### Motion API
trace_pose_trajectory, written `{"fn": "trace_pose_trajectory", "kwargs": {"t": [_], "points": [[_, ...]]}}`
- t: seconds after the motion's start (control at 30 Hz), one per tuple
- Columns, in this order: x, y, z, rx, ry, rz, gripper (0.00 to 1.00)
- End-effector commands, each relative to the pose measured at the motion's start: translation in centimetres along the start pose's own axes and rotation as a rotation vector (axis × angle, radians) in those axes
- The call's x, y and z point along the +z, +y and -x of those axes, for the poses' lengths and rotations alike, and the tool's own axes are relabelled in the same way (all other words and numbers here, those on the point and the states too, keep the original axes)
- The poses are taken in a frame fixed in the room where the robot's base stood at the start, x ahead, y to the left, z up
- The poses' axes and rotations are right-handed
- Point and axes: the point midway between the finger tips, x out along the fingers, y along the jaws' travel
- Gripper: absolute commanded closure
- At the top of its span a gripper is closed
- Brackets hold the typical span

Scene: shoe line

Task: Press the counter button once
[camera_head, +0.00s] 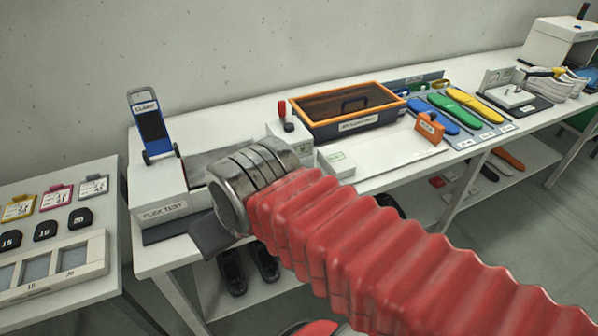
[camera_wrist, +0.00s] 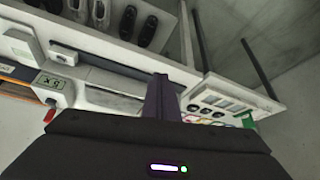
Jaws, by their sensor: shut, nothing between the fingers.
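A small white box (camera_head: 336,163) with a pale green panel stands on the bench, right of the white machine marked FLEX TEST (camera_head: 163,207). My gripper (camera_head: 212,238), partly hidden behind my wrist, is over the front of the FLEX TEST machine, left of the white box. In the wrist view my gripper (camera_wrist: 160,98) is shut and empty, its fingers together above the bench. A white box (camera_wrist: 20,42) shows at the left there. My arm hides the middle of the machine.
A red-knobbed lever (camera_head: 284,115) and an orange-rimmed dark case (camera_head: 348,106) stand behind the white box. A blue trolley-like stand (camera_head: 152,127) is on the machine's left end. Black shoes (camera_head: 232,270) lie on the shelf below. A side table (camera_head: 60,240) stands left.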

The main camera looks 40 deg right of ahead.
Motion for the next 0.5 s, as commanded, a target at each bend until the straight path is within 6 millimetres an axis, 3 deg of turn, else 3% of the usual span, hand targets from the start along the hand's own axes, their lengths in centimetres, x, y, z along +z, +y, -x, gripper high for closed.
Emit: {"fn": "trace_pose_trajectory", "kwargs": {"t": [0.3, 0.5], "points": [[-0.2, 0.1, 0.0, -0.004, -0.001, -0.022, 1.0], [-1.7, 0.8, -1.0, -0.032, -0.014, -0.217, 1.0]]}}
